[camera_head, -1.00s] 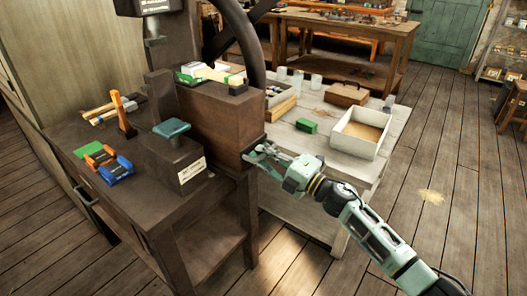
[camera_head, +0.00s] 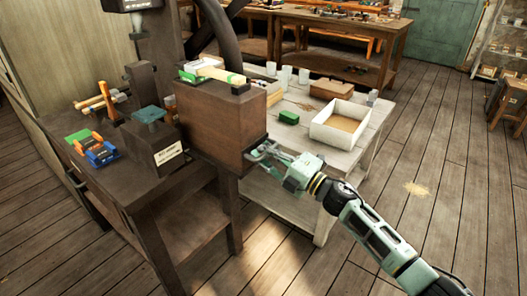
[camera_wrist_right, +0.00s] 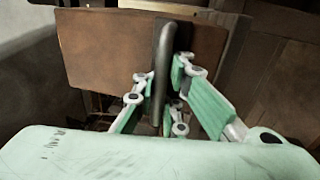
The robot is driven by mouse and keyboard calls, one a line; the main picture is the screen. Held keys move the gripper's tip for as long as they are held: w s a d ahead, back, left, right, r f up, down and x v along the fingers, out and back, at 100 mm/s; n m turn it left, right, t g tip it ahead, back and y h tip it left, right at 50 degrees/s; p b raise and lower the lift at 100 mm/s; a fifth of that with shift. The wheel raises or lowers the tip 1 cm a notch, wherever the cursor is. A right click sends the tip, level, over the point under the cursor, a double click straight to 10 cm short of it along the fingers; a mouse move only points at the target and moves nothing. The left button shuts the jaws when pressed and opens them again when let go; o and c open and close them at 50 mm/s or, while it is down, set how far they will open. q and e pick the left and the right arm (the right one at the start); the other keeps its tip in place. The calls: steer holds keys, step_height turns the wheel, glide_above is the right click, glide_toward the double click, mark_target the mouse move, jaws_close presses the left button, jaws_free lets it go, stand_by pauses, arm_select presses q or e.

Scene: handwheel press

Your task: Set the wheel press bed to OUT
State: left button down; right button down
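The wheel press bed (camera_head: 212,122) is a dark brown box-like block with a metal handle (camera_wrist_right: 162,75) on its end face. It sticks out to the right past the edge of the dark press bench (camera_head: 150,195). The big dark handwheel (camera_head: 208,25) is partly cut off at the top. In the right wrist view, the handle bar stands upright between the two fingers of my right gripper (camera_wrist_right: 160,83), which is shut on it. The head view shows the same gripper (camera_head: 262,153) at the bed's end. My left gripper is out of view.
A label block with a teal pad (camera_head: 150,114) stands beside the bed. Orange and blue tools (camera_head: 97,150) lie on the bench. Behind is a pale table (camera_head: 305,150) with a white tray (camera_head: 318,130) and a green block (camera_head: 289,117). The floor at right is clear.

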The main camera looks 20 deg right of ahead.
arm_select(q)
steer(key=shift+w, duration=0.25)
arm_select(e)
steer(key=shift+s+d+f, duration=0.15)
steer(key=shift+s+f, duration=0.15)
steer(key=shift+f, duration=0.25)
steer(key=c, duration=2)
jaws_free()
steer(key=shift+s+d+r, duration=0.3)
steer(key=shift+s+d, duration=0.05)
steer(key=shift+o, duration=0.9)
steer(key=shift+w+a+r, duration=0.1)
steer(key=shift+w+a, duration=0.05)
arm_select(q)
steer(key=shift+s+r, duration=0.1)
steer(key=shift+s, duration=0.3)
arm_select(e)
steer(key=v, duration=1.2)
